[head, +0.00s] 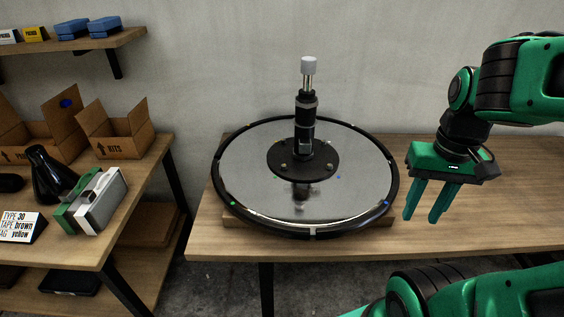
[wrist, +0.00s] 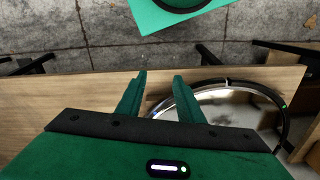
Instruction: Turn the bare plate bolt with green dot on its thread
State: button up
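A round black plate (head: 272,158) sits at the middle of a shiny black-rimmed disc (head: 250,180). Small bolts show on the plate, one at its left (head: 283,166), one at its front (head: 308,179) and one at its right (head: 329,166). They are too small to tell which is bare. A green dot (head: 233,203) lies at the disc's front left edge; I cannot make out a green dot beside any bolt. My gripper (head: 421,217) is open and empty, right of the disc, fingers pointing down. The wrist view shows its two fingers (wrist: 158,78) apart, near the disc's rim (wrist: 282,135).
A black column (head: 304,120) with a silver rod and pale cap rises from the plate. The disc rests on a wooden table (head: 480,220), bare at right. At left, a bench (head: 120,215) holds open boxes (head: 120,132), a black flask (head: 48,175) and a sign (head: 20,226).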

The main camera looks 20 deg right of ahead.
jog(key=w+n, duration=0.9)
jog(key=w, duration=0.1)
jog(key=n+t+h, duration=0.2)
jog(key=n+t, duration=0.2)
jog(key=n, duration=2.4)
send_near(284, 166)
jog(key=x, duration=0.7)
jog(key=shift+s, duration=0.1)
grip_shut()
